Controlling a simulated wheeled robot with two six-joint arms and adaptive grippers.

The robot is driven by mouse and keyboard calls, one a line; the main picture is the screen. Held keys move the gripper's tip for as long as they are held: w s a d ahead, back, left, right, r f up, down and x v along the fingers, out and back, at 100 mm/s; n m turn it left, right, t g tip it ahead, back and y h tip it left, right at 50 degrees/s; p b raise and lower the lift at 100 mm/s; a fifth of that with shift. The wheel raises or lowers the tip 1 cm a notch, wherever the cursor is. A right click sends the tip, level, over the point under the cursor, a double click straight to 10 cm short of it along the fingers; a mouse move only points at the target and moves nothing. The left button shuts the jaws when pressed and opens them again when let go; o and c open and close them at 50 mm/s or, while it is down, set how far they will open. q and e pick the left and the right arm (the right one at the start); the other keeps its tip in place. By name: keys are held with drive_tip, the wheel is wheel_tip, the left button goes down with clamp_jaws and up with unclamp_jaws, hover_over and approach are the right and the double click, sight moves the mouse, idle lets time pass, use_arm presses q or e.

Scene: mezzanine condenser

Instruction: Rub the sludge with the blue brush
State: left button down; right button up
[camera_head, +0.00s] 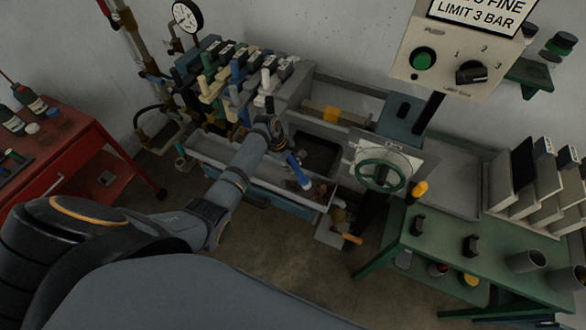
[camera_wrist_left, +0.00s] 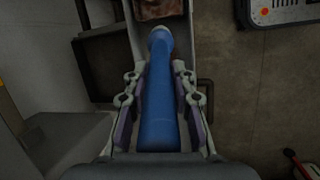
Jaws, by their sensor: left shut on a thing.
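My left gripper (camera_head: 281,153) is shut on the blue brush (camera_head: 297,169) over the right part of a long pale trough. In the left wrist view the fingers (camera_wrist_left: 160,82) clasp both sides of the brush's thick blue handle (camera_wrist_left: 158,110), and its pale far end points away from me. A reddish-brown patch, apparently the sludge (camera_wrist_left: 158,8), lies just beyond the brush tip at the top edge. In the head view this patch (camera_head: 306,184) is small and dark, beside the brush's lower end. I cannot tell whether the brush touches it. My right gripper is not in view.
The pale trough (camera_head: 230,172) has raised walls. A rack of coloured-handled tools (camera_head: 236,75) stands behind it. A green handwheel (camera_head: 381,169) and a green table (camera_head: 450,258) stand to the right. A red cart (camera_head: 62,160) is at left. Floor between is open.

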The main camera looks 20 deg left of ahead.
use_arm(q)
drive_tip(key=shift+r, duration=1.15)
drive_tip(key=shift+r, duration=1.45)
drive_tip(key=shift+a, duration=0.1)
